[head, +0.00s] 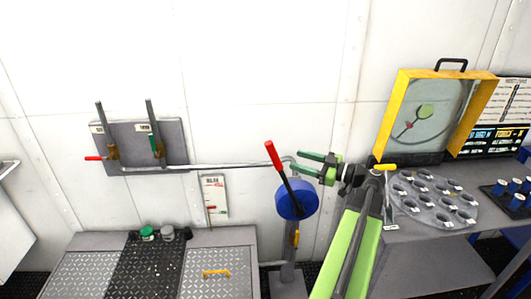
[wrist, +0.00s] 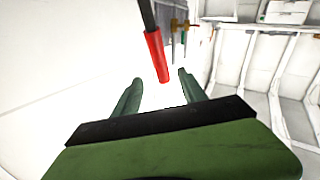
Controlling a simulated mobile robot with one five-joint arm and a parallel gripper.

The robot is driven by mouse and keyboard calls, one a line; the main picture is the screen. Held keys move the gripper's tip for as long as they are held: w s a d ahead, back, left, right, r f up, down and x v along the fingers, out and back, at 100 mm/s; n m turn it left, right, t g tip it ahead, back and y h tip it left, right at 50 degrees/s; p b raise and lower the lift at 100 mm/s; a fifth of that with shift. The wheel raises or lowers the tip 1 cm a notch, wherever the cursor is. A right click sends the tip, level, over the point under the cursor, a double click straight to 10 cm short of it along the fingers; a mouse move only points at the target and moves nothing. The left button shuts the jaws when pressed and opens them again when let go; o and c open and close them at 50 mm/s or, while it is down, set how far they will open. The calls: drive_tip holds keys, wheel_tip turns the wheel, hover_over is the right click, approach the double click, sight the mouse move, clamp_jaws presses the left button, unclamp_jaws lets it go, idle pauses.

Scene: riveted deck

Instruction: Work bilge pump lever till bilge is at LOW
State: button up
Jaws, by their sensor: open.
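The bilge pump lever has a red grip (head: 273,155) on a dark rod, which tilts up and left from the round blue pump body (head: 297,200). My green gripper (head: 294,161) is open, just right of the grip and pointing left toward it. In the wrist view the red grip (wrist: 157,57) appears in the gap between my open fingertips (wrist: 160,78); the fingers are not closed on it. A white bilge gauge card (head: 214,195) hangs on the wall left of the pump. It has a red mark near its bottom, but its scale is too small to read.
A grey panel with two upright levers (head: 155,130) is on the left wall, and a pipe (head: 220,166) runs from it toward the pump. A deck-plate bench (head: 215,262) stands below. On the right are a yellow-framed case (head: 390,110) and a round tray (head: 408,205).

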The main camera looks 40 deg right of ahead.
drive_tip(key=x, duration=1.3)
drive_tip(key=shift+w, duration=0.2)
drive_tip(key=shift+a, duration=0.15)
clamp_jaws()
idle(0.5)
